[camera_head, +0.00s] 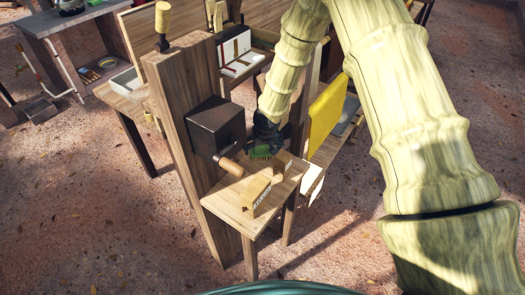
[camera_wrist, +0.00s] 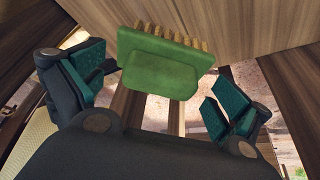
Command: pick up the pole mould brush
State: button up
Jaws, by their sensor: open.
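A green brush (camera_wrist: 158,66) with a row of tan bristles along its upper edge, which looks like the pole mould brush, shows in the wrist view. It lies between my spread fingers, with a gap to the finger on each side. My gripper (camera_wrist: 157,84) is open and empty. In the head view my gripper (camera_head: 264,135) is over the back of a small wooden table (camera_head: 228,198), with a green part of the brush (camera_head: 259,154) just below it. The gripper hides most of the brush there, and I cannot tell exactly what the brush rests on.
A labelled wooden block (camera_head: 256,194) stands on the small table, with another block (camera_head: 282,163) close to my gripper. A dark box (camera_head: 214,127) on the tall wooden post (camera_head: 175,100) and a wooden handle (camera_head: 229,165) are to the left. A yellow panel (camera_head: 326,118) stands to the right.

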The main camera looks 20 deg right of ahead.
jog(key=shift+s+d+r, duration=0.1)
jog(key=shift+s+r, duration=0.05)
jog(key=shift+s, duration=0.05)
jog(key=shift+w, duration=0.1)
jog(key=shift+c, duration=0.2)
jog(key=c, duration=1.2)
jog(key=shift+s, duration=0.2)
jog(key=shift+c, duration=0.6)
